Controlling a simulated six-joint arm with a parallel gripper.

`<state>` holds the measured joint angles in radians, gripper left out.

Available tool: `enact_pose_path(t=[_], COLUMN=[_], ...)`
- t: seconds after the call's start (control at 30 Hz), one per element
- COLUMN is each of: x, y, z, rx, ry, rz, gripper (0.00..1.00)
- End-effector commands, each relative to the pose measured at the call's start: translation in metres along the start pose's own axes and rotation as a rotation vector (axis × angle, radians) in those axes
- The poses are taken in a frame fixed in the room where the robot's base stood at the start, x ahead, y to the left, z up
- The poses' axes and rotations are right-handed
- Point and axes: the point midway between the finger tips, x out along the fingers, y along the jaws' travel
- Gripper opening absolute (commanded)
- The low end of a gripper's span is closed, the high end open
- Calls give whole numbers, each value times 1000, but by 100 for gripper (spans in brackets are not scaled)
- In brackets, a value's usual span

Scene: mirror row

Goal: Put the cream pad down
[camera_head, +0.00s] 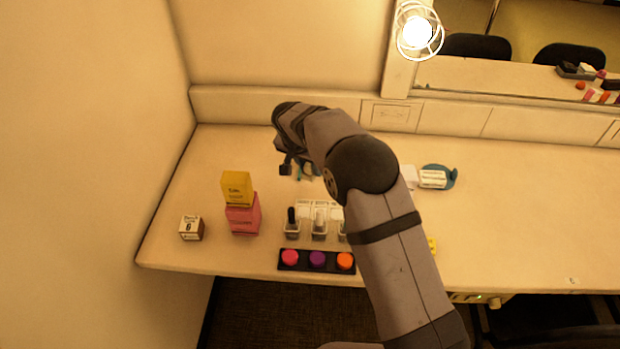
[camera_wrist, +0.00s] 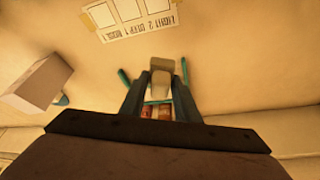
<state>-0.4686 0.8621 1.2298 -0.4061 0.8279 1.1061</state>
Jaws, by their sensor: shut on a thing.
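In the wrist view my gripper (camera_wrist: 160,88) is shut on the cream pad (camera_wrist: 160,66), a small pale block between the two dark fingers. Teal bars show on both sides of the fingers and across between them; I cannot tell whether the pad touches them. In the head view my gripper (camera_head: 290,168) points down over the back left of the counter (camera_head: 500,225), and the pad cannot be made out there. Small teal parts show just beside the gripper. The pad's height above the counter is unclear.
A yellow box (camera_head: 237,188) stands on a pink box (camera_head: 242,216), beside a small white box (camera_head: 191,228). Several bottles (camera_head: 319,226) stand behind a black palette (camera_head: 317,261). A labelled card (camera_wrist: 130,15) lies nearby. A teal item (camera_head: 451,177) sits right of my arm. The right counter is mostly clear.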

Motion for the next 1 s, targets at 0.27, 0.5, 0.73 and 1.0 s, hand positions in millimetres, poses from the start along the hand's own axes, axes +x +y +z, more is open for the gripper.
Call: enact_pose_path(t=[0.27,0.5,0.73,1.0], x=[-30,-40,-66,-76], y=[0,-1,-5,9], z=[-13,-16,-26,2], rx=[0,-1,-6,-48], ry=[1,0,2,-2], rz=[-1,-2,-6,-18], gripper=[4,4,4,4])
